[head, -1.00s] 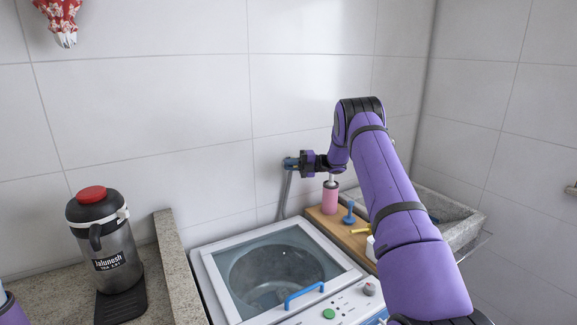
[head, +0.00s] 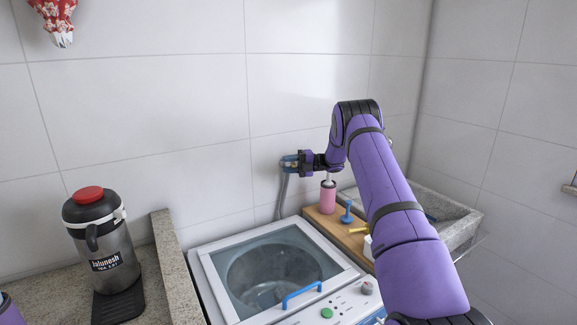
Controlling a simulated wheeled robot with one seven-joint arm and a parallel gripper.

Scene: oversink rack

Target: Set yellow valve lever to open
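A small yellow lever-like piece (head: 358,230) shows on the wooden board right of the washer, partly hidden by my arm. I cannot tell its setting, or whether it is the yellow valve lever. My gripper (head: 290,163) is at the wall above the back of the washer, well up and left of the yellow piece. I cannot make out whether the fingers are open, shut or touching anything there.
A pink bottle (head: 328,197) and a blue upright piece (head: 347,213) stand on the wooden board (head: 322,221). The glass-lidded washer (head: 207,266) is in front. A stone sink (head: 457,211) lies right, behind my arm. A steel jug (head: 113,250) stands on the left counter.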

